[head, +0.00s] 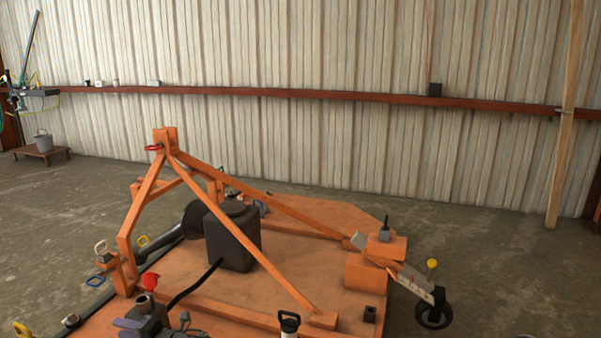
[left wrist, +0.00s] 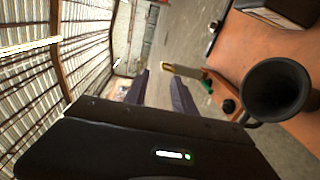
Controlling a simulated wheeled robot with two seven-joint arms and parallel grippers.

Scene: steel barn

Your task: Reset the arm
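My left gripper (head: 128,324) is low at the bottom left of the head view, over the near left edge of the orange mower deck (head: 325,273). In the left wrist view, the two purple fingers of my left gripper (left wrist: 160,85) stand apart with nothing between them. Beyond the fingertips is a yellow-ended pin (left wrist: 183,70), clear of them. A black cone-shaped guard (left wrist: 275,90) is close on the right of that view. My right gripper shows in neither view.
A tail wheel (head: 434,312) is at the right. Concrete floor (head: 510,265) is open beyond, up to the metal wall.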

